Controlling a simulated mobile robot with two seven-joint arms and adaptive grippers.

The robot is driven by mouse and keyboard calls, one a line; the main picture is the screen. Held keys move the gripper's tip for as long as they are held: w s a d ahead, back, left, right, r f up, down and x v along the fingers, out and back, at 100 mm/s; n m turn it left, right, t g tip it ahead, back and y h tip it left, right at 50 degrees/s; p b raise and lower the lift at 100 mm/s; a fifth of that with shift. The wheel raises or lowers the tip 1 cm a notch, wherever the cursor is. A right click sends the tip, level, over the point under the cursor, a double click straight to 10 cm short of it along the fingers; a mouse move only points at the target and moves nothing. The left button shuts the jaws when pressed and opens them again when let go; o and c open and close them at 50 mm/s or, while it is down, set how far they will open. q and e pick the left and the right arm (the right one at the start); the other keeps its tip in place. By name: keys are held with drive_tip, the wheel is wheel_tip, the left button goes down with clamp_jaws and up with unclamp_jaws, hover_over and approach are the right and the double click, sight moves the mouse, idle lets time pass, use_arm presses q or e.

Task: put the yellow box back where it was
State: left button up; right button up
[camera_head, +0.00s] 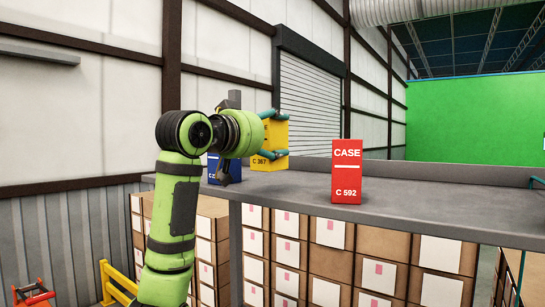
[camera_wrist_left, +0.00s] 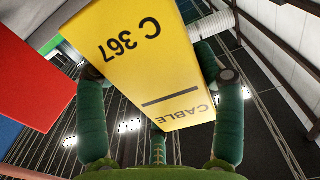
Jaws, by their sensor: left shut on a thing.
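The yellow box (camera_head: 267,143) is upright at the back left of the grey table, marked C 367. My left gripper (camera_head: 276,136) is shut on it, with teal fingers at its sides. I cannot tell if its base touches the table. The wrist view shows the yellow box (camera_wrist_left: 150,62) with CABLE and C 367 upside down, between the fingers of my left gripper (camera_wrist_left: 160,95). My arm hides part of the box's left side in the head view. My right gripper is not in view.
A red CASE box (camera_head: 346,172) stands upright at right on the grey table (camera_head: 400,204). A blue box (camera_head: 214,170) stands left of the yellow box, partly behind my arm. Table between yellow and red is clear. Brown cartons (camera_head: 330,262) are stacked below.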

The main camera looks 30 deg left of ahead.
use_arm(q)
drive_tip(key=shift+w+f, duration=0.15)
drive_tip(key=shift+f, duration=0.2)
drive_tip(key=f, duration=0.2)
drive_tip(key=f+p, duration=0.1)
drive_tip(key=shift+w+d, duration=0.1)
drive_tip(key=shift+d, duration=0.15)
drive_tip(key=shift+a+f, duration=0.2)
drive_tip(key=shift+f, duration=0.1)
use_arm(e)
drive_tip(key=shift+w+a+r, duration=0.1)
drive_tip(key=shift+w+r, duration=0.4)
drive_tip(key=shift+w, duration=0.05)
use_arm(q)
drive_tip(key=shift+d+f, duration=0.1)
drive_tip(key=o, duration=1.3)
drive_tip(key=shift+c, duration=0.2)
